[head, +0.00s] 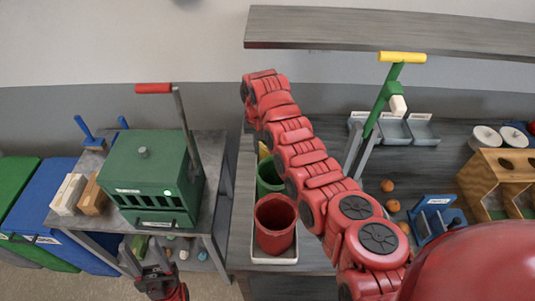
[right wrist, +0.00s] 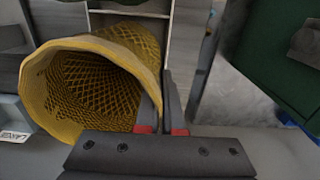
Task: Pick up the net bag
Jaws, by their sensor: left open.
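The net bag (right wrist: 118,50) is a yellow mesh tube with a thick pale-yellow rim, its open mouth facing the camera in the right wrist view. My right gripper (right wrist: 158,95) has its narrow fingers close together at the right side of that rim, one finger inside the mouth and one outside, pinching the rim. In the head view a small yellow patch (head: 264,150) shows behind the green bin, beside my right arm; the right fingers are hidden there. My left gripper (head: 150,258) is open and empty at the bottom left, in front of the green box.
A red bin (head: 275,222) and a green bin (head: 268,175) stand in a row on the bench edge. A green box (head: 150,180) sits on the left table. Grey trays (head: 395,130), oranges (head: 388,186) and a blue holder (head: 436,218) lie right of my arm.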

